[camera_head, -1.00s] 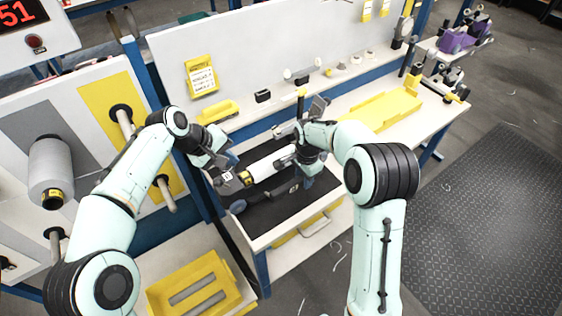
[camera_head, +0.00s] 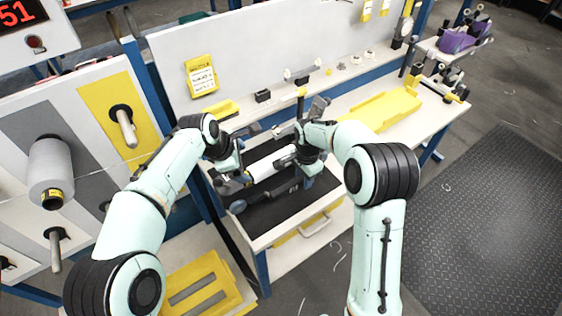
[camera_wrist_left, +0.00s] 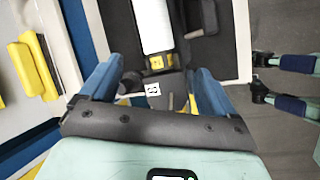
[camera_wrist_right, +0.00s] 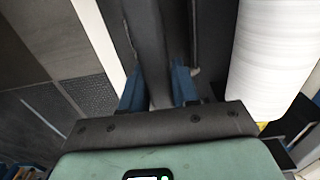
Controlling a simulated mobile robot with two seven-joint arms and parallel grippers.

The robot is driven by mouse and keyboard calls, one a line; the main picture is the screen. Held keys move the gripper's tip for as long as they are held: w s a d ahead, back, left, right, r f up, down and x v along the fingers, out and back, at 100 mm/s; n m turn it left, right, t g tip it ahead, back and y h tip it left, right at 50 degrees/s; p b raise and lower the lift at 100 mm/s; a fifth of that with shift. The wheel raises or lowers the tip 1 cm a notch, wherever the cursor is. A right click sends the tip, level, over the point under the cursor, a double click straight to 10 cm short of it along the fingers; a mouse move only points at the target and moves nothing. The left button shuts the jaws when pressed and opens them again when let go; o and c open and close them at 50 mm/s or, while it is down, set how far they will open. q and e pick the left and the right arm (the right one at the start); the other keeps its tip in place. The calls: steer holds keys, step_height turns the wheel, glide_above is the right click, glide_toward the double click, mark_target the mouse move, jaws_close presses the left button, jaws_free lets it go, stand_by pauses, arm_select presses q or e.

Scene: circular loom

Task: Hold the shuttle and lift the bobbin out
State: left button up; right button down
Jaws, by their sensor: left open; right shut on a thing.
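The white bobbin (camera_head: 268,164) lies in the dark shuttle over the black mat on the bench. It also shows in the left wrist view (camera_wrist_left: 152,28), with a yellow-and-black end. My right gripper (camera_wrist_right: 160,90) is shut on a dark bar of the shuttle (camera_wrist_right: 148,40), with the bobbin (camera_wrist_right: 275,60) to the right. My left gripper (camera_wrist_left: 158,85) is open at the bobbin's yellow end. Its blue fingers stand apart on either side of a dark end piece with a white tag. In the head view, my wrists partly hide the shuttle.
A yellow tray (camera_head: 385,107) lies on the bench to the right. A black mat (camera_head: 265,215) covers the bench's near end. A grey spool (camera_head: 50,172) hangs on the left panel. A yellow crate (camera_head: 205,288) stands low at the front left.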

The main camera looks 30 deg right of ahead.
mark_target(256, 169)
steer(key=shift+s+a+f, duration=0.1)
steer(key=shift+s+f, duration=0.1)
steer(key=shift+f, duration=0.1)
arm_select(q)
steer(key=d+f+n, duration=0.1)
steer(key=f, duration=0.2)
steer(key=w+d+f+n, duration=0.1)
steer(key=d+f+n, duration=0.1)
steer(key=f, duration=0.2)
steer(key=w+d+f+n, duration=0.1)
steer(key=d+f, duration=0.1)
steer(key=f, duration=0.2)
steer(key=shift+w+f+n+t, duration=0.1)
steer(key=shift+w+n+t, duration=0.2)
steer(key=shift+n, duration=0.1)
jaws_close()
steer(key=shift+r, duration=0.2)
steer(key=shift+r, duration=0.45)
steer(key=shift+r, duration=0.15)
step_height(256, 169, up, 11)
steer(key=shift+f, duration=0.2)
stand_by(0.5)
